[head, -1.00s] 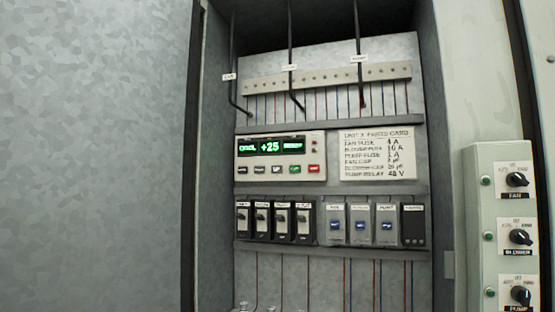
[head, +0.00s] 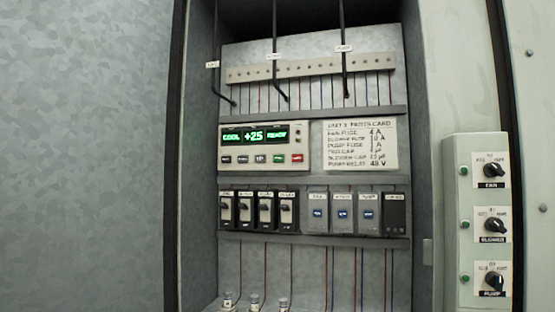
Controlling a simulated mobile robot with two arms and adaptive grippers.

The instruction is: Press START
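The controller panel (head: 264,146) is a cream box on the upper shelf inside the open cabinet. Its dark display (head: 254,135) reads "COOL +25 READY" in green. The lettering on the buttons is too small to read, so I cannot tell which one is START. Neither of my grippers is in view, and nothing covers the panel.
A parts card (head: 361,145) is right of the controller. Below are black breakers (head: 262,209) and grey relays (head: 343,212). Several small cylinders (head: 254,303) stand at the bottom. A switch box (head: 483,220) with FAN, BLOWER and PUMP knobs is at right. The cabinet front is unobstructed.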

